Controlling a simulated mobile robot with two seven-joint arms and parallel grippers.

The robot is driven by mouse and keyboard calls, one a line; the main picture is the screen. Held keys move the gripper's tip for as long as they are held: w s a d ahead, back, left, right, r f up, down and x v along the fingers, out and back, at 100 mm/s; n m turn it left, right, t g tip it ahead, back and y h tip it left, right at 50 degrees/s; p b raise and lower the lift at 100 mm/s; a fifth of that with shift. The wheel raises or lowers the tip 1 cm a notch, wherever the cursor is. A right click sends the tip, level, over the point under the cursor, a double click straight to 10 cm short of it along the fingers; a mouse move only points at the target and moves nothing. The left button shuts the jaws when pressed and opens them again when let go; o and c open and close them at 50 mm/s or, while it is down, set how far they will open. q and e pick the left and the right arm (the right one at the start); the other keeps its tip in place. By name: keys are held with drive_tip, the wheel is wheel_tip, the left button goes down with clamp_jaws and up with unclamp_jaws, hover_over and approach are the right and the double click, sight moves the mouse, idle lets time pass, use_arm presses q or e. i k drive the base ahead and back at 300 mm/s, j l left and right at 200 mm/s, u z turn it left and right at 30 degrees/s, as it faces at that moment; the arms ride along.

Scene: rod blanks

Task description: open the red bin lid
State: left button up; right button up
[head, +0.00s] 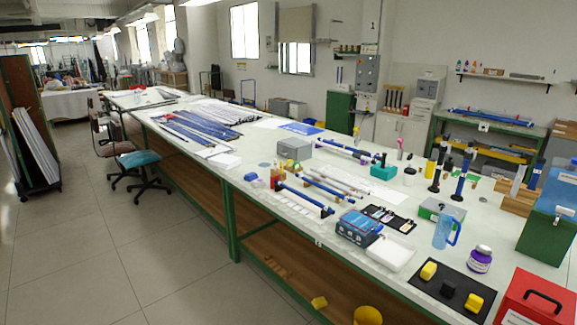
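The red bin (510,292) stands at the near right end of the long white-topped table, cut off by the right and bottom edges of the head view. A dark arched handle (543,297) shows on its red upper face, which looks closed. A white patch shows low on the bin at the picture's bottom edge. I cannot see inside the bin. Neither of my grippers is in view, so nothing of mine is seen touching the bin.
Left of the bin a black mat (436,284) holds yellow and dark blocks. A purple-labelled jar (480,260), a blue jug (444,232) and a green box with a blue top (543,235) stand close by. Rods and tools crowd the long table (225,178).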

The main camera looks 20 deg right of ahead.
sight(545, 290)
drive_tip(key=i+l+z, duration=0.1)
drive_tip(key=z, duration=0.3)
drive_tip(key=i+z, duration=0.5)
drive_tip(key=z, duration=0.3)
drive_tip(key=i+j+z, duration=0.1)
drive_tip(key=z, duration=0.25)
drive_tip(key=i, duration=0.1)
